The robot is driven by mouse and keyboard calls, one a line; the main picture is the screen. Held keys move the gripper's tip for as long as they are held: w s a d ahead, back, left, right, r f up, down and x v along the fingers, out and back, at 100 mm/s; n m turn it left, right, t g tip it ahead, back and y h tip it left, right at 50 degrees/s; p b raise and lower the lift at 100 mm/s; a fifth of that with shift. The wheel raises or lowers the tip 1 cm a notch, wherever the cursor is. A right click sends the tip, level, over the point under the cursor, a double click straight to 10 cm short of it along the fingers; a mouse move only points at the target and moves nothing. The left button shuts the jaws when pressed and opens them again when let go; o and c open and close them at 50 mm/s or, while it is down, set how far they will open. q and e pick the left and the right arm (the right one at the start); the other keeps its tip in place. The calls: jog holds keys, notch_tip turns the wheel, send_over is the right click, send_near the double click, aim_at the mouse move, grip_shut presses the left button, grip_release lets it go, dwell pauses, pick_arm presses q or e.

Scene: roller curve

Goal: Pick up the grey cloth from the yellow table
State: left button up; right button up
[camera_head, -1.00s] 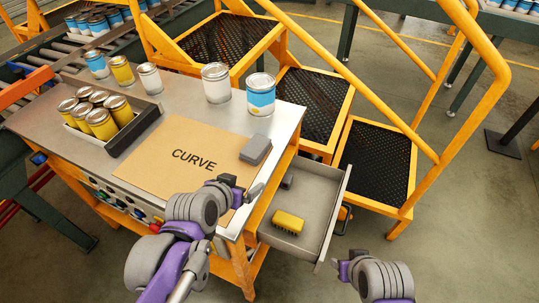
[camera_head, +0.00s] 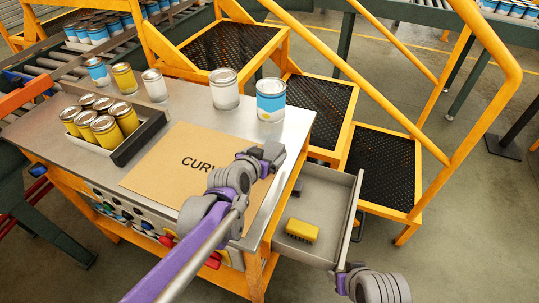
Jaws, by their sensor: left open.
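The grey cloth (camera_head: 273,151), a small folded grey pad, lies near the right edge of the yellow-framed table's metal top (camera_head: 192,100), by the brown CURVE board (camera_head: 160,165). My left gripper (camera_head: 264,163) is open, right at the cloth, and covers much of it. I cannot tell whether its fingers touch the cloth or stand around it.
An open drawer (camera_head: 335,190) below the table's right side holds a yellow brush (camera_head: 302,230) and a small dark object. A tray (camera_head: 140,140) of yellow cans stands left. A blue-white can (camera_head: 270,101) and a plain can (camera_head: 224,92) stand behind the cloth. Yellow steps (camera_head: 380,165) are right.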

aim_at(270, 152)
pick_arm(q)
jog(key=x, duration=0.3)
jog(key=shift+w+f, duration=0.1)
jog(key=shift+f, duration=0.05)
jog(key=c, duration=1.2)
